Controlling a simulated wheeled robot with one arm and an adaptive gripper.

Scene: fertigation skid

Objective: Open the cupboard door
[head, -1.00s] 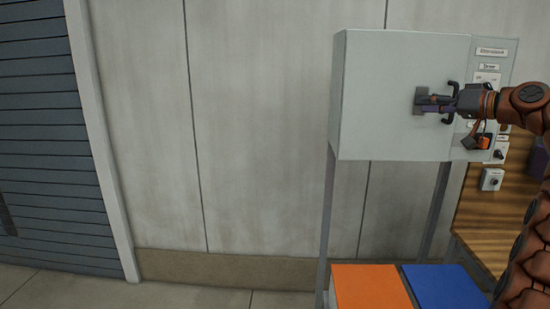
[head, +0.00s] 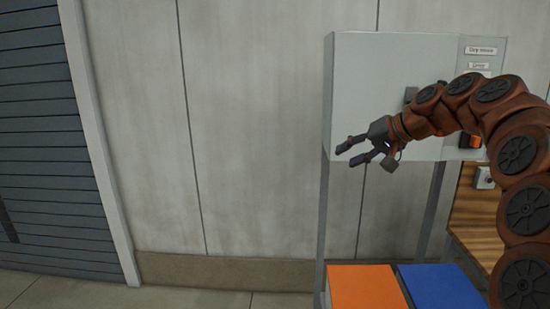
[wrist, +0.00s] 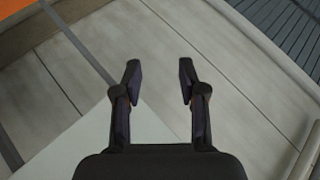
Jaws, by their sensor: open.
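The cupboard (head: 385,60) is a pale grey box on thin legs against the wall, and its front looks shut in the head view. A dark grey piece (head: 410,94) on its front shows just above my arm; the rest of the handle area is hidden behind the arm. My gripper (head: 348,155) is open and empty, in front of the cupboard's lower left part, with its fingers pointing left. In the wrist view my gripper (wrist: 159,66) has its fingers apart with nothing between them. A pale panel (wrist: 125,145) lies below the fingers there.
An orange box (head: 365,288) and a blue box (head: 440,286) stand below the cupboard. A labelled panel (head: 481,60) is at its right, above a wooden surface (head: 470,205). The floor and wall to the left are clear, up to a slatted shutter (head: 35,150).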

